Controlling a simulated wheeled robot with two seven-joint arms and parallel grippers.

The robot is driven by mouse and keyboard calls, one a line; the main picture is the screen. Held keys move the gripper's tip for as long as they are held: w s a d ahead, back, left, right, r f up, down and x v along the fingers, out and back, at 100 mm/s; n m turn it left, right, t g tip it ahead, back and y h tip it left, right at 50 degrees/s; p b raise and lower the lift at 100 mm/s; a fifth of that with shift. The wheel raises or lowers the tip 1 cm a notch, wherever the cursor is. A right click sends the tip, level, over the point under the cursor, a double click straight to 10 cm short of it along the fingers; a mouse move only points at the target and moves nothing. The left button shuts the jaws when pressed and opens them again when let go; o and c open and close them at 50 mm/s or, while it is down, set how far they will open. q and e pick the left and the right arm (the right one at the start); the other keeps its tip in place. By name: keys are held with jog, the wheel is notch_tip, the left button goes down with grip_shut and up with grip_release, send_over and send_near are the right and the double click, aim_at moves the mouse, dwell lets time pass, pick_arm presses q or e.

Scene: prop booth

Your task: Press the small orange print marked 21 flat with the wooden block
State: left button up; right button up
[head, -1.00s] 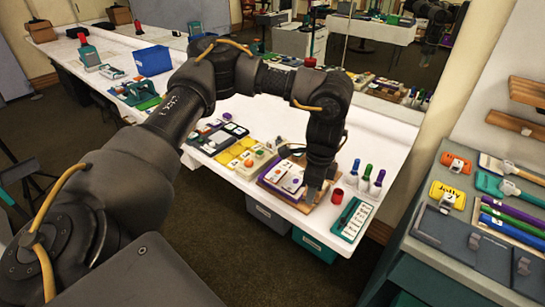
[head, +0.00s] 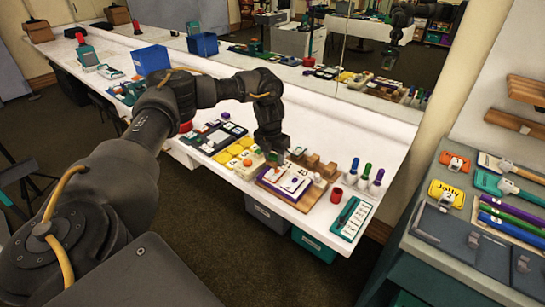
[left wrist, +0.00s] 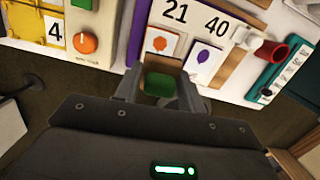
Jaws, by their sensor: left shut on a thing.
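My left gripper (head: 274,154) is shut on the wooden block, over the near end of the stamp board. In the left wrist view the gripper (left wrist: 160,92) holds the block (left wrist: 165,64), whose green part (left wrist: 160,84) shows between the fingers. The orange print (left wrist: 159,43) is a small white card on the board, under the number 21 and just beyond the block. A print with a purple mark (left wrist: 205,57) lies beside it, under 40. I cannot tell whether the block touches the card. My right gripper is not in view.
Wooden blocks (head: 312,160) stand behind the board. A red cup (head: 336,195), several bottles (head: 365,173) and a teal-edged card (head: 351,218) are to its right. Yellow tiles (head: 232,154) lie to its left. The table's front edge is close to the board.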

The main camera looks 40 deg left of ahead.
aim_at(275, 173)
pick_arm(q)
jog(key=shift+a+m, duration=0.25)
jog(key=shift+m, duration=0.05)
jog(key=shift+f, duration=0.15)
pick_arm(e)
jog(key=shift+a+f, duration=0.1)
pick_arm(q)
jog(key=f+b, duration=0.2)
jog(key=b, duration=0.1)
jog(key=f+b, duration=0.1)
jog(key=f, duration=0.1)
jog(key=shift+w, duration=0.3)
jog(key=shift+f+b, duration=0.3)
jog(key=shift+b, duration=0.15)
jog(key=shift+f, duration=0.1)
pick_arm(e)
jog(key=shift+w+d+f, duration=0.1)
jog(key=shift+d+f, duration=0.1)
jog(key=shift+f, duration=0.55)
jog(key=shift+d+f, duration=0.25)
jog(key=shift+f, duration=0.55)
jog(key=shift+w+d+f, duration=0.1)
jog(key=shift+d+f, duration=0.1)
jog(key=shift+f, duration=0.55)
